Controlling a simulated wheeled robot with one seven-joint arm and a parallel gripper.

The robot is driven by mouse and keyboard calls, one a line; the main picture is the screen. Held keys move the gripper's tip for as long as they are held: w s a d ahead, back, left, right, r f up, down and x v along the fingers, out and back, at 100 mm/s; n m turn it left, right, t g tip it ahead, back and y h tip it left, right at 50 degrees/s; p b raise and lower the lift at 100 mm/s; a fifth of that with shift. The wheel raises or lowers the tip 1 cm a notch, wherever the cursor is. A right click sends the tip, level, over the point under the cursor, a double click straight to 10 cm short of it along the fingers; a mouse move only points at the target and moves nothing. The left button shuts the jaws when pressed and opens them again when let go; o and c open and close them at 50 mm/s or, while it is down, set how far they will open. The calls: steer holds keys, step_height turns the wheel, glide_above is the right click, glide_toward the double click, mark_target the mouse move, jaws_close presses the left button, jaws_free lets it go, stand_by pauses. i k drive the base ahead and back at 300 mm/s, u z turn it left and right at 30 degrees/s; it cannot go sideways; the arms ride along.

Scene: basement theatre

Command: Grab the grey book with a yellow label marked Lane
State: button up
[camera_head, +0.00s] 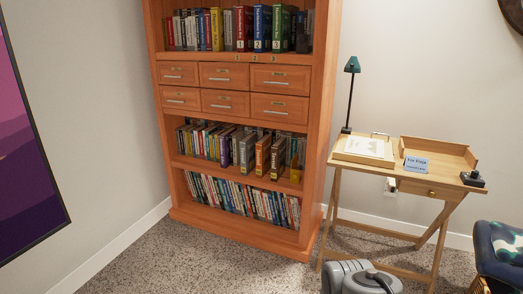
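A grey book (248,153) stands upright on the middle open shelf of the orange wooden bookcase, below the drawers. It is between a purple book (225,150) on its left and an orange book (263,156) on its right. Any label on its spine is too small to read, so I cannot tell whether it says Lane. A grey and black part of my own arm shows at the bottom edge, in front of the desk. My gripper's fingers are not seen.
The bookcase (325,100) has numbered volumes above, drawers, and a packed bottom shelf. Right of it is a wooden desk (350,172) with a lamp (351,92), papers and a sign. A patterned cushion (503,252) is at the far right. Carpet (215,265) before the bookcase is clear.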

mark_target(247, 145)
steer(key=u, duration=0.05)
steer(key=i, duration=0.95)
steer(key=u, duration=1)
steer(key=i, duration=0.75)
steer(key=u, duration=0.75)
